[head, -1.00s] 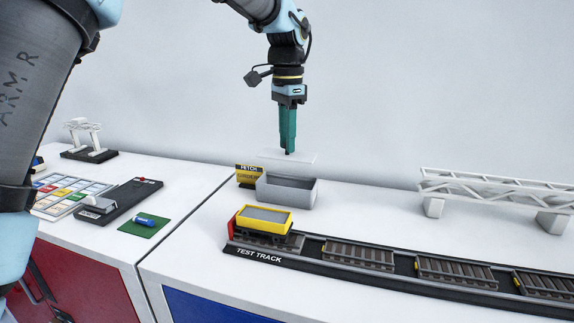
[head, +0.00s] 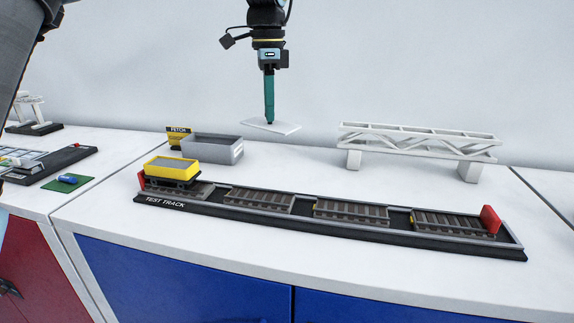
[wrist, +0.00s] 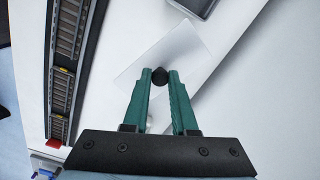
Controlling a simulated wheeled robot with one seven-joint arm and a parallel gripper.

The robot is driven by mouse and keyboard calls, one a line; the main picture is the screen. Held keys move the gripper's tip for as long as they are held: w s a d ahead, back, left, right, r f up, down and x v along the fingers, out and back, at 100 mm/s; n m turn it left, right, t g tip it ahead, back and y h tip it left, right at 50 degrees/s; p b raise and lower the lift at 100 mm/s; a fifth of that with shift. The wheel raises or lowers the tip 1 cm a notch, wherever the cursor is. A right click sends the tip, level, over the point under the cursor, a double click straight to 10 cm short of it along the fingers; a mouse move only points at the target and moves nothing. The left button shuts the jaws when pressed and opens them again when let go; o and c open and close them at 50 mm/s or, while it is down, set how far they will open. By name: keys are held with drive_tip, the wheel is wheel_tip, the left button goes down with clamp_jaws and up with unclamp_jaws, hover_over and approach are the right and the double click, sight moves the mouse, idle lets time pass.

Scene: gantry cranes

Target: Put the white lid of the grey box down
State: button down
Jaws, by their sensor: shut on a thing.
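The white lid (head: 282,127) is a thin flat plate with a dark round knob (wrist: 159,76). My gripper (head: 269,122) is shut on that knob and holds the lid in the air above the back of the white counter, right of the grey box. The green fingers also show in the wrist view (wrist: 160,78), one on each side of the knob. The grey box (head: 222,150) stands open on the counter, its inside visible. In the wrist view a corner of the box (wrist: 195,6) shows at the top edge.
A yellow wagon (head: 171,168) sits on the left end of the black test track (head: 330,230). A white truss bridge (head: 415,142) stands at the back right. Bare counter (head: 290,165) lies between box and bridge.

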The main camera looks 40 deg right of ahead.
wheel_tip(320, 180, down, 9)
drive_tip(key=shift+f+p, duration=0.15)
drive_tip(key=shift+p, duration=1)
drive_tip(key=shift+f, duration=0.1)
drive_tip(key=c, duration=0.7)
unclamp_jaws()
wheel_tip(320, 180, up, 12)
drive_tip(key=shift+r+b, duration=0.15)
drive_tip(key=shift+b, duration=1)
